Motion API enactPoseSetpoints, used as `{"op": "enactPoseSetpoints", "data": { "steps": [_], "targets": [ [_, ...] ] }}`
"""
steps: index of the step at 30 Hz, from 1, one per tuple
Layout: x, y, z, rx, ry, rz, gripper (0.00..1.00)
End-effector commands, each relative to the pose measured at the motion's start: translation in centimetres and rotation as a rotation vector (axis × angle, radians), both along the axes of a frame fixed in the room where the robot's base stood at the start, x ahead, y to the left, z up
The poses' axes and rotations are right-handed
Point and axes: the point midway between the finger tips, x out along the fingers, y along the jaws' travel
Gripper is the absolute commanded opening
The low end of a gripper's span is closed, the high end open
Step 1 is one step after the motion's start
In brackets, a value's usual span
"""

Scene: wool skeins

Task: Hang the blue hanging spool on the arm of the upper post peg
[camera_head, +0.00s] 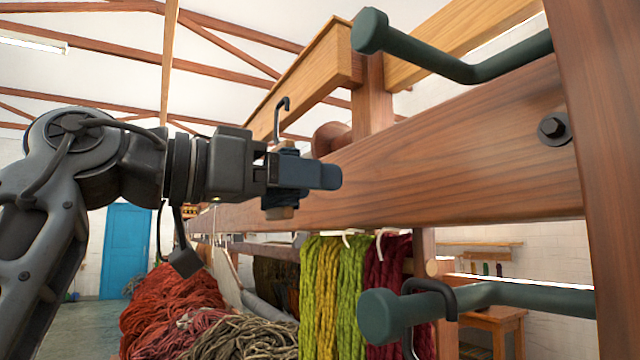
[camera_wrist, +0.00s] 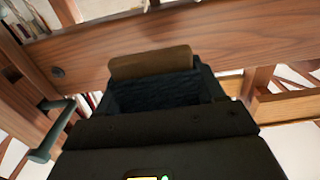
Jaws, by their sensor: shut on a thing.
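My gripper (camera_head: 308,172) is shut on the blue hanging spool (camera_head: 287,153), left of the post pegs. The spool is upright, with a dark hook (camera_head: 281,112) above and a pale wooden end (camera_head: 280,212) below; my finger hides part of its blue winding. In the wrist view, blue winding (camera_wrist: 155,93) and a wooden end (camera_wrist: 150,62) show between the jaws. The upper post peg (camera_head: 430,58) is dark green, with an upturned arm and a round knob at its tip. The spool's hook is apart from it, left of and lower than the knob.
A lower green peg (camera_head: 500,294) carries a black hook (camera_head: 434,292). A wide wooden beam (camera_head: 450,150) with a bolt (camera_head: 554,128) runs behind the spool, between the pegs. Coloured skeins (camera_head: 338,290) hang below it. Red wool (camera_head: 165,310) is piled at lower left.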

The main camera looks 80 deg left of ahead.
Motion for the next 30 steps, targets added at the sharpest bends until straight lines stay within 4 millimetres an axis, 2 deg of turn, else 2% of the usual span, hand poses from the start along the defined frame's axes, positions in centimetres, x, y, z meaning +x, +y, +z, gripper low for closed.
{"op": "enactPoseSetpoints", "data": {
  "steps": [9,12,15,20,30],
  "targets": [
    [1.5,-1.5,10.2,0.009,0.004,-0.005,0.37],
    [1.9,-2.1,13.1,0.007,0.003,-0.004,0.37],
    [2.1,-2.6,15.2,0.004,0.0,-0.002,0.37],
    [2.3,-3.0,16.4,-0.001,-0.001,-0.002,0.37],
    [2.8,-4.8,16.4,0.003,-0.001,0.0,0.37]
  ]
}}
